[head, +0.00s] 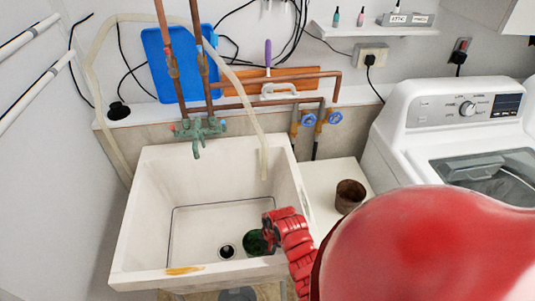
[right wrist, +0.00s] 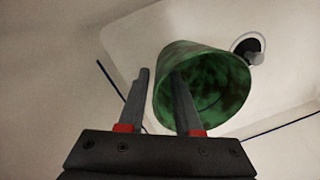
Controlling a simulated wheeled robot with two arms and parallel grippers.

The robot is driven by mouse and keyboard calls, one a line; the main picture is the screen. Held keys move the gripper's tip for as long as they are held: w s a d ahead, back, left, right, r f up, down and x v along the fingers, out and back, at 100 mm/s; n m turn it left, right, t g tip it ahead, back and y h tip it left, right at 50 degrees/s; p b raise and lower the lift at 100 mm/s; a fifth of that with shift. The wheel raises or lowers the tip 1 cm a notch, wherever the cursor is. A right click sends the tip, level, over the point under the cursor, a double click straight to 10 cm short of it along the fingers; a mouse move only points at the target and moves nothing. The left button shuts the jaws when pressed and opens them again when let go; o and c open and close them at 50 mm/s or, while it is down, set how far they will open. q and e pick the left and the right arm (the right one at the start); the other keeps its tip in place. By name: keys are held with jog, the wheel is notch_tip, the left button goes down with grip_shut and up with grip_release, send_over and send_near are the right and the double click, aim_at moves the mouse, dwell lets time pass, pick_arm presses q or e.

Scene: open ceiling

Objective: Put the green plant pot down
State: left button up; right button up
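The green plant pot (head: 254,243) is low in the white sink basin, beside the drain, and partly hidden by my right gripper (head: 268,232) in the head view. In the right wrist view the pot (right wrist: 225,80) is tilted in the picture, with its open mouth facing the camera. My right gripper (right wrist: 160,75) has one finger inside the pot and the other outside, with the pot wall between them. The fingers stand apart, with a gap showing beside the wall. Whether the pot's base touches the basin floor is hard to tell. My left gripper is out of view.
The sink (head: 213,185) has raised walls around the pot, with a drain (head: 227,251) to its left. A hose (head: 262,150) hangs over the basin. A brown pot (head: 349,196) stands on the ledge right of the sink, near the washing machine (head: 440,130).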

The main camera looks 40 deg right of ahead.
notch_tip(320, 180, up, 9)
jog(key=b, duration=0.1)
jog(key=shift+s+d, duration=0.25)
jog(key=shift+s, duration=0.2)
